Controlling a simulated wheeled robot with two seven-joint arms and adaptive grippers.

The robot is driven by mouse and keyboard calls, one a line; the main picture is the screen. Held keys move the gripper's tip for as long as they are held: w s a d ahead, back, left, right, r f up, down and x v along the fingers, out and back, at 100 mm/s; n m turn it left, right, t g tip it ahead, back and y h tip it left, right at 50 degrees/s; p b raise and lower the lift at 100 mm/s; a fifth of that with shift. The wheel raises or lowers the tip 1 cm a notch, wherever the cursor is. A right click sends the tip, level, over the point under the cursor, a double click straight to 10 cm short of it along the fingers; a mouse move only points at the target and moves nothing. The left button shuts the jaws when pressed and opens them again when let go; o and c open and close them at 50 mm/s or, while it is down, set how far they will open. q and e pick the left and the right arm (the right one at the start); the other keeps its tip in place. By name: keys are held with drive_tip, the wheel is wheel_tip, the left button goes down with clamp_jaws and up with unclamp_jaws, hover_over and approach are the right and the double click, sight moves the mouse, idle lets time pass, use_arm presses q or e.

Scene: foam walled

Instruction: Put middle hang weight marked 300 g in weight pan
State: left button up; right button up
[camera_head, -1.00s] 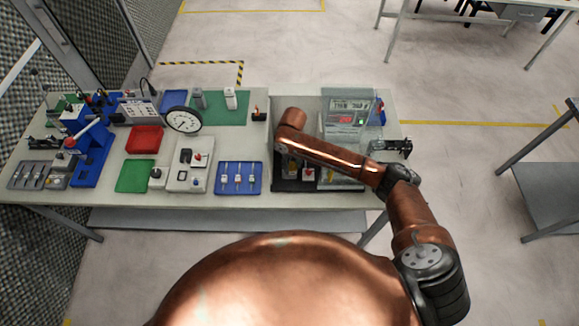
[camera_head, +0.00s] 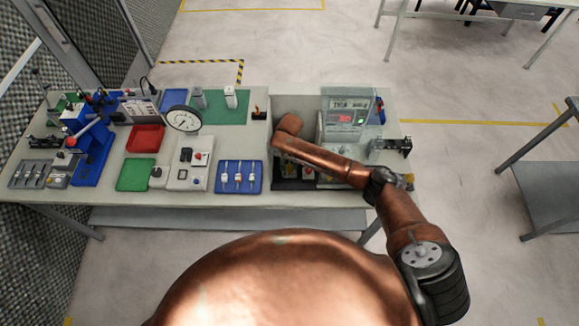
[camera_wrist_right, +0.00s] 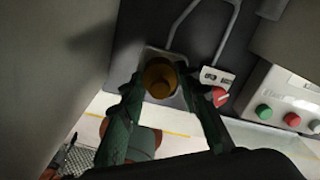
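My right gripper (camera_wrist_right: 160,90) shows in the right wrist view with its dark green fingers spread apart. A round brass-yellow piece (camera_wrist_right: 160,77) lies between and beyond the fingertips, over a grey square plate (camera_wrist_right: 152,55). A gap shows beside it, and I cannot tell whether it is a weight. In the head view my right arm reaches over the dark-based station and hides the gripper. A blue tray (camera_head: 257,187) holds three upright pieces with pale labels, the middle one (camera_head: 238,178) among them. No 300 g marking is readable. I cannot identify the weight pan for sure. My left gripper is out of view.
A red knob (camera_wrist_right: 220,97) and bent grey rods stand close to my right fingers. A panel with green and red buttons (camera_wrist_right: 292,119) is at the right. A dial gauge (camera_head: 183,119) and red tray (camera_head: 145,138) stand left on the table. Open floor lies beyond.

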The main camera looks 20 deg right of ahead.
sight(289, 165)
drive_tip(key=o, duration=0.4)
drive_tip(key=shift+o, duration=0.2)
wheel_tip(289, 165, up, 12)
drive_tip(key=b, duration=0.1)
drive_tip(key=shift+r, duration=0.2)
